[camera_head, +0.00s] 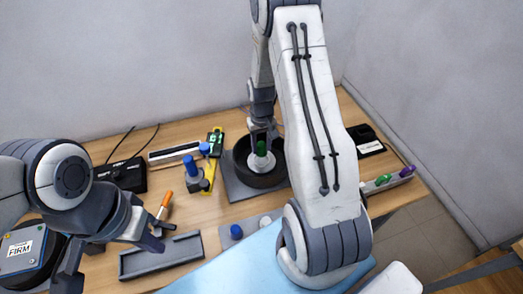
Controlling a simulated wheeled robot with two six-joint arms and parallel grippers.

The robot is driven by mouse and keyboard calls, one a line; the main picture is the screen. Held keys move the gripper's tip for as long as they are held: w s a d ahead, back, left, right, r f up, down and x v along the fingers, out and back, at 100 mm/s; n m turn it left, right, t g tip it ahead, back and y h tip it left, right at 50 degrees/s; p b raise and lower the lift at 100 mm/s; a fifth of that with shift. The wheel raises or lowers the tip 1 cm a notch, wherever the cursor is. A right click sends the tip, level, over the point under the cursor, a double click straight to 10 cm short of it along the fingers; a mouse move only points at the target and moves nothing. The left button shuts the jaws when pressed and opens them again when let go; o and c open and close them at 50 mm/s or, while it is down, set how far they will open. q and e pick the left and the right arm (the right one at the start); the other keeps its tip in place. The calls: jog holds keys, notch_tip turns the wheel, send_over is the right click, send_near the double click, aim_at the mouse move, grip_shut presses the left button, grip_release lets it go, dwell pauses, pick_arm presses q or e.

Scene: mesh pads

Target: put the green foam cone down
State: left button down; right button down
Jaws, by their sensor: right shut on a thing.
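The green foam cone (261,148) shows as a small green piece just under the fingers of my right gripper (262,136). My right gripper is shut on it and points down over the round black dish (243,176). The cone is within the outline of the dish; I cannot tell whether it touches the bottom. The fingers hide its upper part. My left gripper (112,263) is open and empty at the lower left, near a grey tray.
The grey tray (160,271) lies at the front. A black box (127,174) with cables is at the far left. A rack (388,182) with green and purple pieces lies right of my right arm.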

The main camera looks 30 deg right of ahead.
aim_at(262, 154)
notch_tip(262, 154, down, 3)
jog(key=shift+f+p, duration=0.1)
jog(key=shift+p, duration=0.55)
jog(key=shift+f, duration=0.4)
jog(key=shift+f, duration=0.1)
jog(key=shift+c, duration=1.8)
grip_release()
